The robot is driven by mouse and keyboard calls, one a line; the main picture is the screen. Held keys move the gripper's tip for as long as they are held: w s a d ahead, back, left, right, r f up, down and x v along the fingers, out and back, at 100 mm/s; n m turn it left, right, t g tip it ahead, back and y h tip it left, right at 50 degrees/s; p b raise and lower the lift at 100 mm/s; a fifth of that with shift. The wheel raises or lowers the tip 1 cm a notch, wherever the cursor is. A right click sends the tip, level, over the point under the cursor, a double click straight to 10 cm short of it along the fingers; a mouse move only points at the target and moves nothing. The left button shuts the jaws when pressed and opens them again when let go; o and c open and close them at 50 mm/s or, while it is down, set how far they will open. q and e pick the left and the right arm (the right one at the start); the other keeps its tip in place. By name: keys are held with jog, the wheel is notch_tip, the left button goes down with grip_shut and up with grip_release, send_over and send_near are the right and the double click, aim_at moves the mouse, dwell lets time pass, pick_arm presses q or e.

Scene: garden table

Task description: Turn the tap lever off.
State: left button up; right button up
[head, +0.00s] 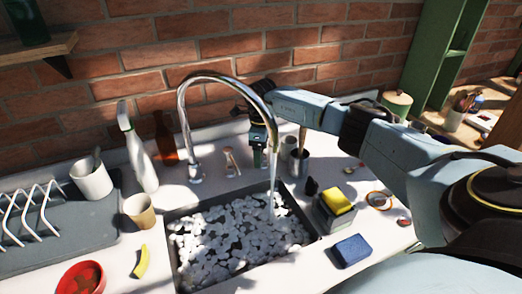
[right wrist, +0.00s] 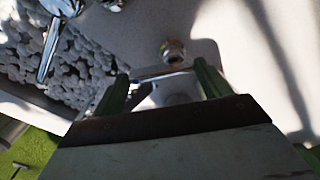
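The chrome tap (head: 182,115) arches over the sink (head: 172,262), and water (head: 273,185) runs from its spout. A small upright metal fitting (head: 230,160), which looks like the tap lever, stands on the counter right of the tap's base. My right gripper (head: 265,158) points down just right of this fitting, behind the stream. In the right wrist view its green fingers (right wrist: 162,88) are apart. A round metal knob (right wrist: 173,48) and a thin bar show at the fingertips; I cannot tell whether they touch. My left gripper is not in view.
A spray bottle (head: 138,150) and brown bottle (head: 165,140) stand left of the tap. A yellow sponge (head: 337,201) and blue sponge (head: 352,250) lie right of the sink. A brick wall is behind.

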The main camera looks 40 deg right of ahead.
jog(key=shift+c, duration=0.9)
jog(key=shift+m, duration=0.3)
jog(key=m, duration=0.2)
jog(key=m+p, duration=0.1)
jog(key=m, duration=0.1)
jog(key=shift+w+a+r+m, duration=0.1)
jog(key=shift+w+a+m, duration=0.1)
jog(key=shift+w+m, duration=0.15)
jog(key=m, duration=0.2)
jog(key=w+m+p, duration=0.1)
jog(key=m, duration=0.2)
jog(key=shift+m, duration=0.25)
jog(key=o, duration=1)
notch_tip(320, 180, up, 13)
jog(key=shift+r, duration=0.15)
